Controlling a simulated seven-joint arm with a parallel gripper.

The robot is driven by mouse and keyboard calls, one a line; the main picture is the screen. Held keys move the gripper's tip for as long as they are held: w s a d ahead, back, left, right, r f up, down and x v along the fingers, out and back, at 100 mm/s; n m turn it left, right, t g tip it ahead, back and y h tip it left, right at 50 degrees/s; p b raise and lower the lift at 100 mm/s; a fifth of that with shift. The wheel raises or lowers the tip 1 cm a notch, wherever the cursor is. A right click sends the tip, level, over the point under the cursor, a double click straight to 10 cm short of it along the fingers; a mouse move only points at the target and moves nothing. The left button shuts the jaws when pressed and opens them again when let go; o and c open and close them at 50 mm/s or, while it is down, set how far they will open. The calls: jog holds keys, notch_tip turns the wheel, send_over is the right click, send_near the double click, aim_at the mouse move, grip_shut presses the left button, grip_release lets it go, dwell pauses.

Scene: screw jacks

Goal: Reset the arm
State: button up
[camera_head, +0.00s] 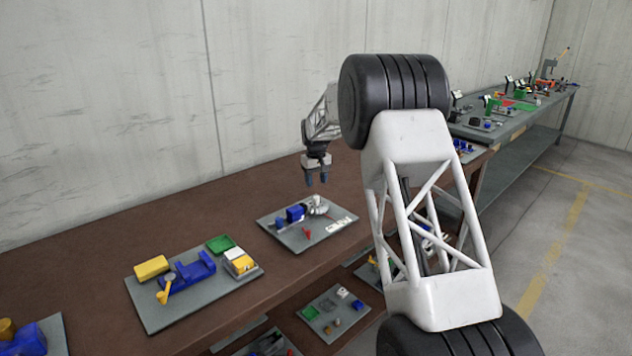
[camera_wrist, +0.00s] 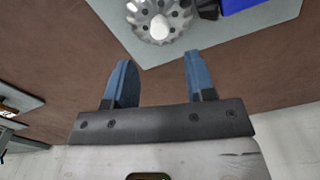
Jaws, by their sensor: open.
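My gripper (camera_head: 316,178) hangs over the brown workbench (camera_head: 90,245), fingers pointing down, above the back edge of a grey board (camera_head: 285,236). The board carries a blue block (camera_head: 295,213), a silver round part with holes (camera_head: 317,206) and a small red piece (camera_head: 307,231). In the wrist view, my gripper (camera_wrist: 158,82) has its two blue fingers apart with nothing between them. There the silver round part (camera_wrist: 160,18) lies beyond the fingertips, cut off by the top edge. My white arm link hides part of the bench at the right.
Another grey board (camera_head: 160,318) with a blue vise-like part (camera_head: 190,272), yellow blocks and a green tray stands nearer on the bench. A lower shelf holds more boards (camera_head: 333,321). A wall (camera_head: 100,110) rises behind. A second, cluttered bench (camera_head: 530,118) stands far right.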

jog(key=s+d+r+m, duration=0.1)
jog(key=s+d+r, duration=0.5)
jog(key=s, duration=0.5)
jog(key=s+d+r+m+t, duration=0.1)
jog(key=s+d+r, duration=0.5)
jog(key=s, duration=0.5)
jog(key=s+d+r+m, duration=0.1)
jog(key=s+d+r, duration=0.3)
jog(key=s+r, duration=0.55)
jog(key=s+d+f+m, duration=0.1)
jog(key=s+d+f, duration=0.1)
jog(key=s, duration=1.1)
jog(key=s+d+f+m+t, duration=0.1)
jog(key=s+d+f, duration=0.2)
jog(key=s, duration=1.1)
jog(key=s+d+f+m, duration=0.1)
jog(key=s+d+f, duration=0.1)
jog(key=s, duration=1.1)
jog(key=shift+s+d+f+t, duration=0.25)
jog(key=shift+d+t, duration=0.05)
jog(key=shift+d, duration=0.5)
